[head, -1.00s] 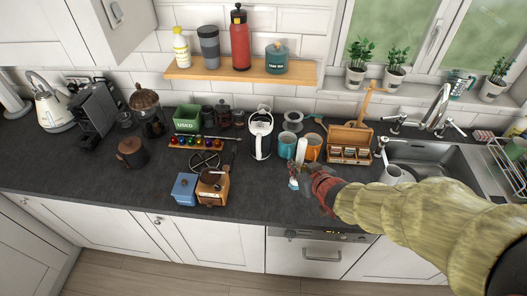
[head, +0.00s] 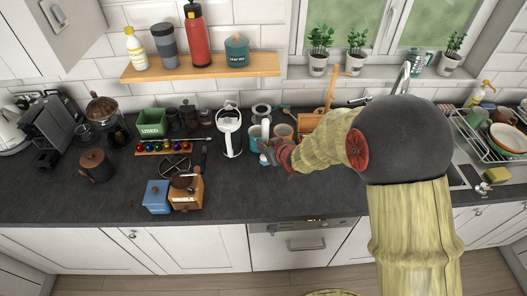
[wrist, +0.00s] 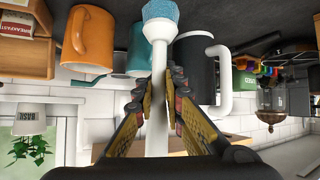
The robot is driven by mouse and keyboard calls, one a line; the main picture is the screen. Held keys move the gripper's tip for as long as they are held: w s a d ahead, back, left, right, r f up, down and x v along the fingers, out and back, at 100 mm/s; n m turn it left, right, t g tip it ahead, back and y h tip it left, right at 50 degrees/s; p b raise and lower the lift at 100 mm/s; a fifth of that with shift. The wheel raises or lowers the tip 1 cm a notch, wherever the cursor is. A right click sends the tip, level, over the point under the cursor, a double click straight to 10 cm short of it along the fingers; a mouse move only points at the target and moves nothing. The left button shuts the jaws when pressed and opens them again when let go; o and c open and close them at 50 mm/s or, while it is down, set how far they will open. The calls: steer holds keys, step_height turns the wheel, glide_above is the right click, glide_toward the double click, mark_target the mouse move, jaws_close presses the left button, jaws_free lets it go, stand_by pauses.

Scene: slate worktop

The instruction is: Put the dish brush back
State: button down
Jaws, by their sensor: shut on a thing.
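My gripper (wrist: 157,92) is shut on the white handle of the dish brush (wrist: 156,60), with a finger on each side. Its round blue bristle head (wrist: 145,10) sticks out past the fingertips. In the head view my gripper (head: 272,153) and the brush are above the worktop, at the front of the teal mug (head: 254,144), which they partly cover. In the wrist view, which is upside down, the teal mug (wrist: 139,62) is partly behind the handle. I cannot tell whether the brush touches anything.
An orange mug (wrist: 88,38) stands beside the teal one. A white-handled dark kettle or jug (head: 230,134) stands to their left. A wooden box (wrist: 27,52) is on the other side. The front worktop (head: 110,205) is mostly clear. A dish rack (head: 489,137) is far right.

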steer(key=shift+w+f, duration=0.3)
steer(key=shift+f, duration=0.25)
steer(key=shift+f+b, duration=0.35)
steer(key=shift+f, duration=0.9)
steer(key=shift+f, duration=0.1)
steer(key=shift+f, duration=0.15)
steer(key=c, duration=1.8)
jaws_free()
steer(key=shift+c, duration=0.2)
steer(key=shift+r, duration=0.35)
steer(key=p+v, duration=0.2)
steer(key=v, duration=1)
